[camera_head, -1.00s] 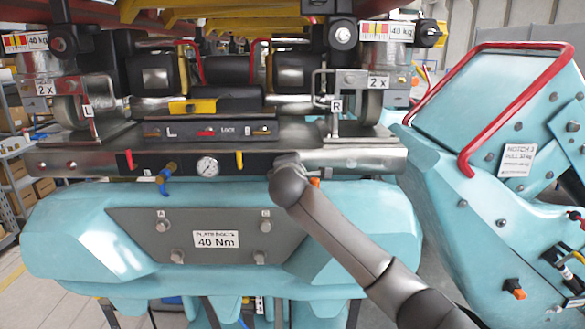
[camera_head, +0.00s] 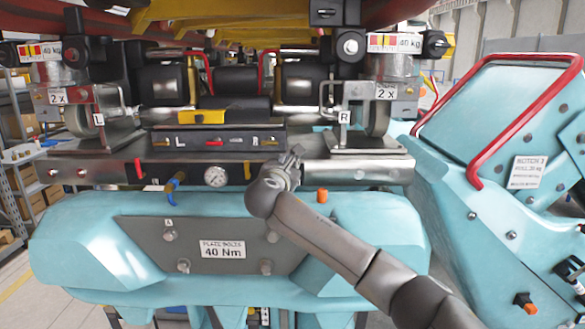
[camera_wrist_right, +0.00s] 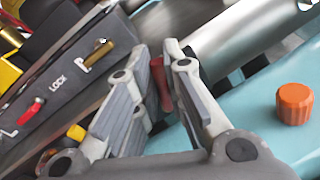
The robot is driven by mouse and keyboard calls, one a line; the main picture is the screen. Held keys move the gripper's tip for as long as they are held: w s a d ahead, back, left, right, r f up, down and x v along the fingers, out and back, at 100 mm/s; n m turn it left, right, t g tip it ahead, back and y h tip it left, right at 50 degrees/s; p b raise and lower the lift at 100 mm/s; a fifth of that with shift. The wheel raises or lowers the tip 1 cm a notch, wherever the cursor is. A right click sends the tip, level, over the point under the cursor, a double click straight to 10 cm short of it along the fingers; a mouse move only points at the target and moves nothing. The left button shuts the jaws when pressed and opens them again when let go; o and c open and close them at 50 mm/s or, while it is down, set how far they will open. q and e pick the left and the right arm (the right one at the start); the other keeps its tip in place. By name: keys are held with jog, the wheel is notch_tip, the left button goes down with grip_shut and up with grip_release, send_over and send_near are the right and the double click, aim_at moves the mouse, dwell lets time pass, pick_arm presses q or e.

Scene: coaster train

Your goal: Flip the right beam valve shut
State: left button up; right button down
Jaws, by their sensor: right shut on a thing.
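The right beam valve has a red lever (camera_wrist_right: 161,84), seen in the right wrist view between the two fingers of my right gripper (camera_wrist_right: 165,75). The fingers are shut on this lever, one on each side. In the head view my right gripper (camera_head: 293,157) is at the beam's front face, right of the yellow lever (camera_head: 247,170), and it hides the red lever. The steel beam (camera_head: 335,172) runs across under the L and R wheel brackets. A similar red lever (camera_head: 138,168) shows on the beam's left part. My left gripper is not in view.
An orange knob (camera_head: 322,196) is below and right of my right gripper; it also shows in the wrist view (camera_wrist_right: 294,103). A gauge (camera_head: 216,176) and blue valve (camera_head: 175,183) are to the left. The lock panel (camera_head: 218,139) is above. A turquoise body with red rail (camera_head: 475,160) stands right.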

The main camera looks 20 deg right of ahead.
jog(key=shift+w+a+r+n+t, duration=0.15)
jog(key=shift+a+n, duration=0.25)
jog(key=shift+n, duration=0.6)
jog(key=shift+w+a+f+n+t, duration=0.15)
jog(key=shift+a+n, duration=0.2)
jog(key=shift+n, duration=0.65)
jog(key=shift+s+r, duration=0.1)
jog(key=c, duration=1.5)
grip_release()
jog(key=v, duration=1.2)
jog(key=shift+a+f, duration=0.15)
jog(key=shift+f, duration=0.05)
